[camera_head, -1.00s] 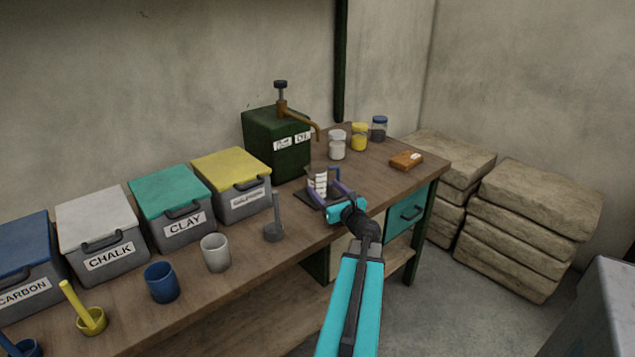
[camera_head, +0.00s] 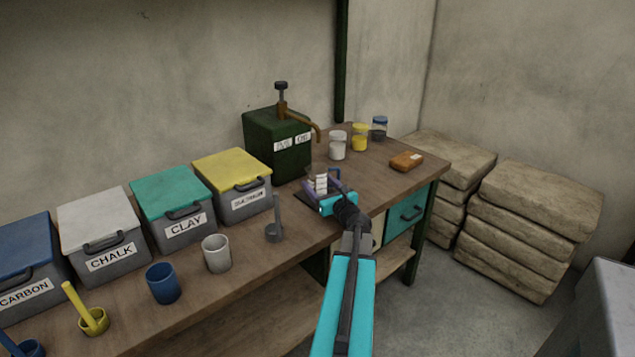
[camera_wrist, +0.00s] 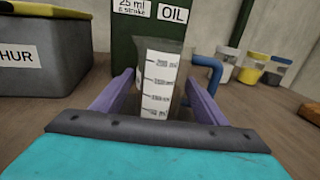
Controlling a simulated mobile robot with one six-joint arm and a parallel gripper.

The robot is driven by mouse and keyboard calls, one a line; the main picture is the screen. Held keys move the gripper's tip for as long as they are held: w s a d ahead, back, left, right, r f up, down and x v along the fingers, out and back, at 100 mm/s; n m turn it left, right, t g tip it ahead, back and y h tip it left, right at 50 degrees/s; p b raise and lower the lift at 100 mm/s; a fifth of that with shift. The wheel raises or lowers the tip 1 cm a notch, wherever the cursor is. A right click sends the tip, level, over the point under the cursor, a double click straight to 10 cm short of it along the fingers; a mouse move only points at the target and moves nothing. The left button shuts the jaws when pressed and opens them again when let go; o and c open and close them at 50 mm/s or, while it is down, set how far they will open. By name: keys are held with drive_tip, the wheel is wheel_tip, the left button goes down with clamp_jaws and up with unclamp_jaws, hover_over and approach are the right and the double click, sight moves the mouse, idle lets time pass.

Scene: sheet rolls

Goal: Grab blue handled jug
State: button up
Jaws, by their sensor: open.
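The jug (camera_wrist: 157,80) is a clear measuring beaker with a white graduated scale and a blue handle (camera_wrist: 207,72) on its right side. It stands upright on the bench in front of the green oil dispenser, and also shows in the head view (camera_head: 321,183). My gripper (camera_wrist: 160,88) is open, its two purple fingers on either side of the jug in the wrist view. I cannot tell whether either finger touches it. The jug's base is hidden behind the gripper body. In the head view my gripper (camera_head: 323,190) is low over the bench at the jug.
The green oil dispenser (camera_head: 262,135) stands close behind the jug. A grey pestle-like tool (camera_head: 275,225) and a grey cup (camera_head: 216,254) stand to the left. Lidded bins line the back left. Jars (camera_head: 359,138) and an orange block (camera_head: 406,161) are to the right.

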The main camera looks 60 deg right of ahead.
drive_tip(key=shift+x, duration=0.85)
drive_tip(key=c, duration=0.9)
drive_tip(key=shift+o, duration=0.2)
drive_tip(key=shift+r, duration=0.15)
